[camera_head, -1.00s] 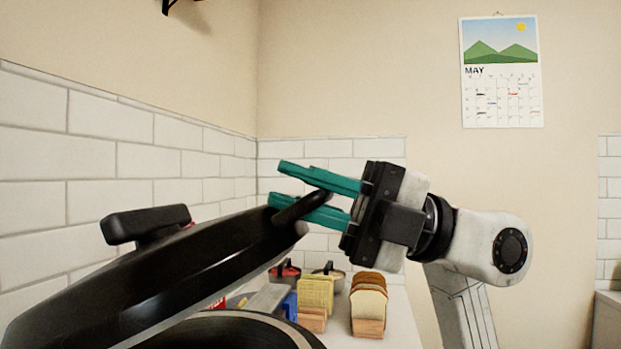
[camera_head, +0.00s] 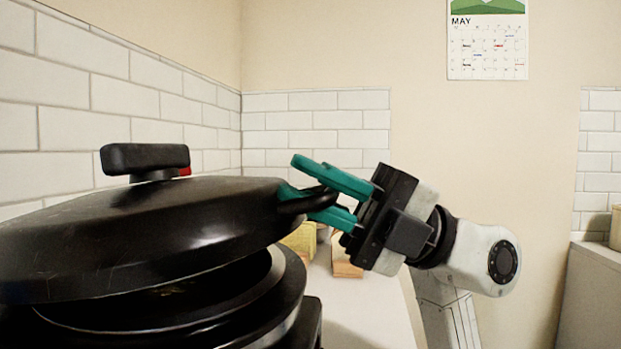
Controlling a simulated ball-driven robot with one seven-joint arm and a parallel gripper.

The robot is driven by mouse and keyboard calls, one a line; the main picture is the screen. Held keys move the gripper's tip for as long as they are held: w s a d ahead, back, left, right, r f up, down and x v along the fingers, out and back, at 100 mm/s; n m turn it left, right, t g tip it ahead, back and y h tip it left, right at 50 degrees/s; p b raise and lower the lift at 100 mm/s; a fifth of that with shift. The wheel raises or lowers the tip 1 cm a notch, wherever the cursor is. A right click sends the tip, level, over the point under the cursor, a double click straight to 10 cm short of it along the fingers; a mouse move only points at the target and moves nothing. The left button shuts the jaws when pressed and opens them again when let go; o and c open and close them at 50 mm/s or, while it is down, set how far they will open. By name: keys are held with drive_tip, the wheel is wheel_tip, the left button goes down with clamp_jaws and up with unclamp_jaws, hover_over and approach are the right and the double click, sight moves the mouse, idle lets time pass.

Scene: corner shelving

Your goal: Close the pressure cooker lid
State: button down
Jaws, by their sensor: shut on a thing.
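The black pressure cooker lid (camera_head: 140,232) fills the left of the view, with a black knob (camera_head: 145,157) on top. It is slightly tilted over the dark pot (camera_head: 265,301), and a gap shows between lid and pot rim at the front and right. My gripper (camera_head: 325,190), with teal fingers, is at the lid's right side. Its fingers are shut on the lid's side handle (camera_head: 307,202). The far side of the pot is hidden by the lid.
A white counter (camera_head: 365,318) runs behind the pot along the tiled wall. Sliced bread in a wooden holder (camera_head: 346,260) and a yellow item (camera_head: 301,240) stand there, partly hidden. A calendar (camera_head: 487,45) hangs on the back wall. Another counter (camera_head: 590,300) is at right.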

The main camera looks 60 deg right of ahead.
drive_tip(key=shift+s+f, duration=0.15)
drive_tip(key=shift+f, duration=0.15)
drive_tip(key=c, duration=1.1)
unclamp_jaws()
drive_tip(key=shift+s, duration=0.1)
